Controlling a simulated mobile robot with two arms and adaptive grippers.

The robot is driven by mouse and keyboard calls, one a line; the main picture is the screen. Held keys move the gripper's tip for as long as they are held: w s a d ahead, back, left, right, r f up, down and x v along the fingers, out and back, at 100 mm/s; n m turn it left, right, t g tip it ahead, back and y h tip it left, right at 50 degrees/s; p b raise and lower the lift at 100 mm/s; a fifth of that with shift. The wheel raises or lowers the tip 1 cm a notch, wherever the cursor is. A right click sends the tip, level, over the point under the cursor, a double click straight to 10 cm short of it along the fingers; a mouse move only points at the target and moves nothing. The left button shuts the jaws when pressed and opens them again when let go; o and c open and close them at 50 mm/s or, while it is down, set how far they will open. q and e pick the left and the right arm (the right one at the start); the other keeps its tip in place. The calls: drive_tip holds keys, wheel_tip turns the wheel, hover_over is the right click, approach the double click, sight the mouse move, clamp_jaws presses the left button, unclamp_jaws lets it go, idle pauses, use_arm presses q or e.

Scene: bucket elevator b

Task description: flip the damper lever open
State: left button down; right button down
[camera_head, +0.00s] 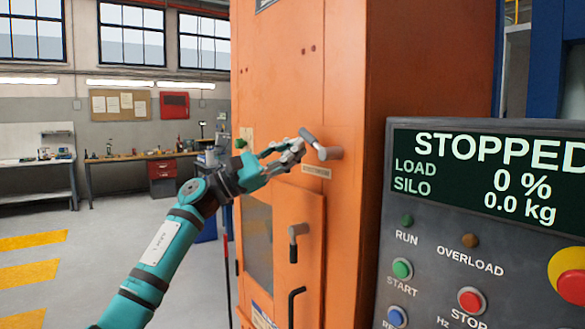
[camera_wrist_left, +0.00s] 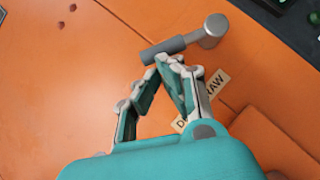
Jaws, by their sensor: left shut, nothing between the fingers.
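The damper lever (camera_head: 309,137) is a short grey handle on a round metal hub on the front of the orange elevator casing. In the head view the handle slants up and left from its hub. It also shows in the left wrist view (camera_wrist_left: 172,48), with the hub at its right end. My left gripper (camera_head: 299,147) is shut and empty, with its fingertips right beside the handle. In the left wrist view the fingertips (camera_wrist_left: 170,60) meet just below the handle; whether they touch it I cannot tell. My right gripper is not in view.
A label plate (camera_head: 316,171) sits below the lever. A hatch door with a grey handle (camera_head: 297,240) and a black handle (camera_head: 293,305) is lower down. The control panel (camera_head: 480,220) stands at the right, reading STOPPED. Workbenches (camera_head: 130,157) are far behind.

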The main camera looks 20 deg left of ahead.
sight(299, 132)
use_arm(q)
drive_tip(key=r+m+g, duration=0.1)
drive_tip(key=r+m+g+p, duration=0.1)
drive_tip(key=m, duration=0.1)
drive_tip(key=r+m+g, duration=0.1)
drive_tip(key=m, duration=0.1)
drive_tip(key=shift+s+d+p, duration=0.25)
drive_tip(key=shift+d+p, duration=0.05)
drive_tip(key=shift+p, duration=0.05)
drive_tip(key=shift+s+d+r+p, duration=0.15)
drive_tip(key=shift+d+r+p, duration=0.05)
drive_tip(key=shift+r+p, duration=0.15)
